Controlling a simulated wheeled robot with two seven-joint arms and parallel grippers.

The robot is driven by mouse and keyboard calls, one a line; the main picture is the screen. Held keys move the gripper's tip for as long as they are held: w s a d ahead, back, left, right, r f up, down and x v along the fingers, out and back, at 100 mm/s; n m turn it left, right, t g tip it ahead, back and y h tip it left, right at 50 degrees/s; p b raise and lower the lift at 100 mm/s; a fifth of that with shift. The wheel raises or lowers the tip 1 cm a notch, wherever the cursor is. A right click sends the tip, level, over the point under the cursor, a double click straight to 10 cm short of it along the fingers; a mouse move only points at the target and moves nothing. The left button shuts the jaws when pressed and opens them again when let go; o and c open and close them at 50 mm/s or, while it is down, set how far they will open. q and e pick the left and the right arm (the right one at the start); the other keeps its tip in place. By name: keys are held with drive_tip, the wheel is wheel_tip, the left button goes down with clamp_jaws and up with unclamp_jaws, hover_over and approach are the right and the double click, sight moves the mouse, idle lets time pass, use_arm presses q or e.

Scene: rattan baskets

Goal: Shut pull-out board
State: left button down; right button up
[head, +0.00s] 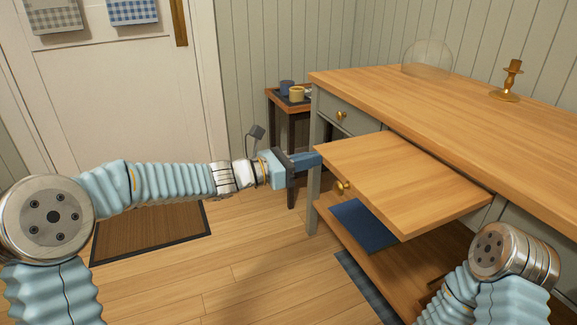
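The pull-out board (410,182) is a flat wooden panel that stands well out from the grey desk, below its top. A brass knob (342,186) shows near its left front edge. My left gripper (320,159) is beside the board's far left corner, its fingers close together as one blue bar. Whether the fingertips touch the board or the desk's leg behind it, I cannot tell. Nothing shows held in them. My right arm shows at the lower right, with its gripper out of view.
The desk top (460,105) carries a glass dome (427,58) and a brass candlestick (511,82). A drawer (345,116) is above the board. A blue mat (364,226) lies on the shelf below. A side table (276,99) holds cups.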

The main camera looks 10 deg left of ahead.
use_arm(q)
approach(379, 140)
drive_tip(key=p+x, duration=0.1)
drive_tip(key=x, duration=0.2)
drive_tip(key=p+x, duration=0.1)
drive_tip(key=x, duration=0.2)
drive_tip(key=f+p+x, duration=0.1)
drive_tip(key=x, duration=0.3)
drive_tip(key=shift+p, duration=0.35)
